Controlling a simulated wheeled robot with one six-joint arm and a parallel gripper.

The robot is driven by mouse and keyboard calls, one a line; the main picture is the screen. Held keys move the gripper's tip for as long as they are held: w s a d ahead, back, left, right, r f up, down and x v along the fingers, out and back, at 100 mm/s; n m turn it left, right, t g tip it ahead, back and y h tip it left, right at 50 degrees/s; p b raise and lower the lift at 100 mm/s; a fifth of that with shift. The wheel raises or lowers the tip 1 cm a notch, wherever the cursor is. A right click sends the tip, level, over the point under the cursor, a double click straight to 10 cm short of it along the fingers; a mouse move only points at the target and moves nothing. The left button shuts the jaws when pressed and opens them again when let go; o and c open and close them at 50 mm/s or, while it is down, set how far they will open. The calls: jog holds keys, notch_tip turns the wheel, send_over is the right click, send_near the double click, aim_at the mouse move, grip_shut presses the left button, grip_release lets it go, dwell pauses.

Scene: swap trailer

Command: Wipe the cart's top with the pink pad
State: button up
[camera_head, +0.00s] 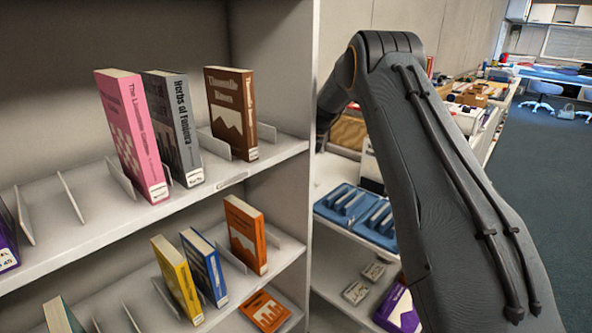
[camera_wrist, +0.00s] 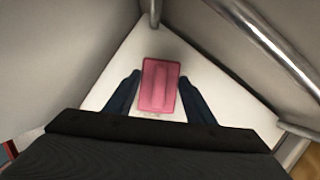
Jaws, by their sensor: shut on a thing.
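In the wrist view the pink pad (camera_wrist: 160,86) is a flat rectangle with a raised grip along its middle. My gripper (camera_wrist: 159,80) is shut on it, with one dark finger on each side. Below the pad is the white cart top (camera_wrist: 116,78), framed by metal rails. I cannot tell whether the pad touches this surface or hangs just above it. A patch of faint specks (camera_wrist: 149,115) shows on the white surface just below the pad in the picture. In the head view the gripper, pad and cart top are hidden.
Metal rails (camera_wrist: 262,38) run along the right, and a grey panel (camera_wrist: 60,55) rises at the left. In the head view, shelves with books (camera_head: 131,130) stand at the left. A blue rack (camera_head: 362,212) sits on a shelf behind my arm. Open floor (camera_head: 550,150) lies at the right.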

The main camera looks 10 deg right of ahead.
jog(key=shift+f+b, duration=0.3)
jog(key=shift+f, duration=0.7)
